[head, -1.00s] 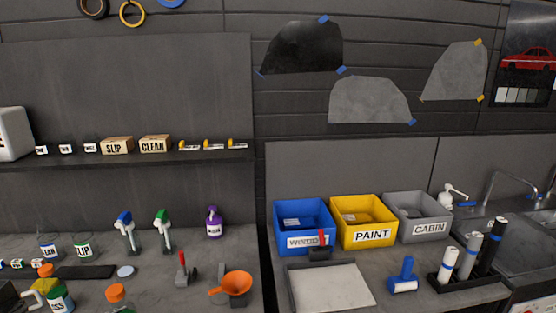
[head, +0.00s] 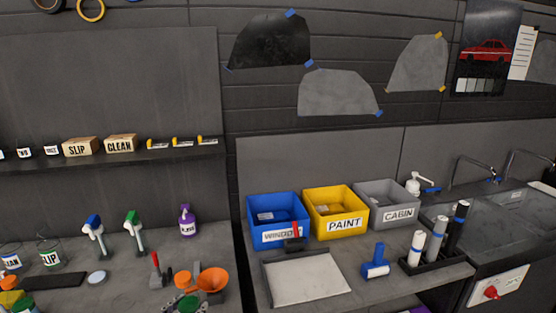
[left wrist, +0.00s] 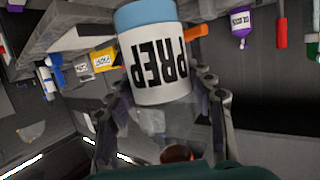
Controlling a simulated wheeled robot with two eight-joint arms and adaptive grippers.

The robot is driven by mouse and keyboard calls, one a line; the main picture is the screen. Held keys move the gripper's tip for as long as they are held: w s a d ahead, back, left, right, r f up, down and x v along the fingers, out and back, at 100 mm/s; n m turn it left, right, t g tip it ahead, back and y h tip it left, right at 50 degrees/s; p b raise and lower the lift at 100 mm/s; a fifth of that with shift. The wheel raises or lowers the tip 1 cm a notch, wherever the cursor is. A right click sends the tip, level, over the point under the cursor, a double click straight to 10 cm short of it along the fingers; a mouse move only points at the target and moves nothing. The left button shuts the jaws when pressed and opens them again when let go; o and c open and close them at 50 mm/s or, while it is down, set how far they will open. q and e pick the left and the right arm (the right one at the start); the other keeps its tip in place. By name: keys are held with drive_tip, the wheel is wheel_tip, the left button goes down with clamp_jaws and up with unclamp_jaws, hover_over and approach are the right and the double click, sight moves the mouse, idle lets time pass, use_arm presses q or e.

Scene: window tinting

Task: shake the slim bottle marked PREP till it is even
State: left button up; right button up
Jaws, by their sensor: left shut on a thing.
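The slim PREP bottle (left wrist: 160,66) is in the left wrist view, with a white label, black letters and a blue end at the top of the picture. The letters appear upside down. My left gripper (left wrist: 160,92) is shut on it, with one finger on each side of the bottle. Below the label, the clear part is partly hidden by the fingers, so I cannot tell how even the contents are. In the head view I cannot clearly make out the gripper or the PREP label. My right gripper is not in view.
An orange-topped item (head: 183,279) shows beside the funnel. Blue (head: 278,236), yellow (head: 313,228) and grey (head: 386,221) bins line the right bench behind a pale tray (head: 305,282).

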use_arm(q)
drive_tip(key=d, duration=0.6)
wheel_tip(320, 180, up, 9)
wheel_tip(320, 180, down, 8)
drive_tip(key=shift+s+d, duration=0.25)
drive_tip(key=shift+d, duration=0.05)
idle(1.5)
